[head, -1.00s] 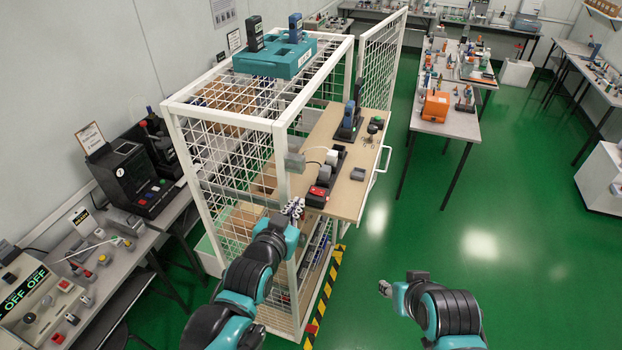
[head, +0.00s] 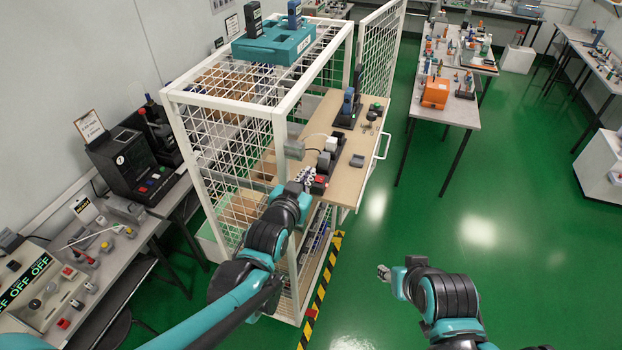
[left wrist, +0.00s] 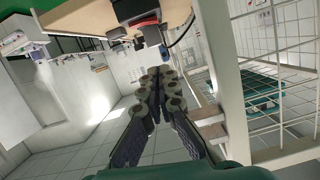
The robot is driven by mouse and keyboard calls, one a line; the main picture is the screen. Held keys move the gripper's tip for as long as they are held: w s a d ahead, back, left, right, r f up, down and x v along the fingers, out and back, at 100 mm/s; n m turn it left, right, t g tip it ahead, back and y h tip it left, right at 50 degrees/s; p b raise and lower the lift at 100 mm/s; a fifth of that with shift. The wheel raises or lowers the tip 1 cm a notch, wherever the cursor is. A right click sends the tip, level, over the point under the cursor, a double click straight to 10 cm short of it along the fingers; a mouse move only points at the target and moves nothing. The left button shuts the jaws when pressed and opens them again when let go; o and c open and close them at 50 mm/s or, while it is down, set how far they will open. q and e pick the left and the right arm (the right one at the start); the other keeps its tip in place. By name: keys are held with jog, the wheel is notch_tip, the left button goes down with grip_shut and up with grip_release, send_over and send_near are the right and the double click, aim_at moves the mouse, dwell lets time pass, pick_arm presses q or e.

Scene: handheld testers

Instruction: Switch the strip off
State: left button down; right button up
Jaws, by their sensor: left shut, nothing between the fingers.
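The black power strip (head: 329,170) lies on the wooden shelf of the white mesh cage, with plugs along it. Its red switch (head: 320,180) is at the near end, partly hidden by my left gripper. My left gripper (head: 307,177) is shut and empty, just left of the switch; I cannot tell whether it touches. In the left wrist view the strip's end and its red part (left wrist: 143,22) show at the top, beyond the shut fingers (left wrist: 157,84). My right gripper (head: 383,272) is over the green floor, away from the shelf; its jaws are too small to read.
The wooden shelf (head: 352,177) also carries a small grey block (head: 357,160) and blue-black testers (head: 349,107). The white cage frame (head: 281,160) stands close to the left gripper. A teal case (head: 275,43) sits on top. Open green floor lies to the right.

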aim_at(317, 178)
pick_arm(q)
jog(key=w+f, duration=0.2)
jog(key=w+d+f, duration=0.1)
jog(key=w+f, duration=0.1)
jog(key=shift+w+b, duration=0.2)
jog(key=shift+b, duration=0.1)
jog(key=shift+a+f, duration=0.15)
jog(key=shift+f, duration=0.4)
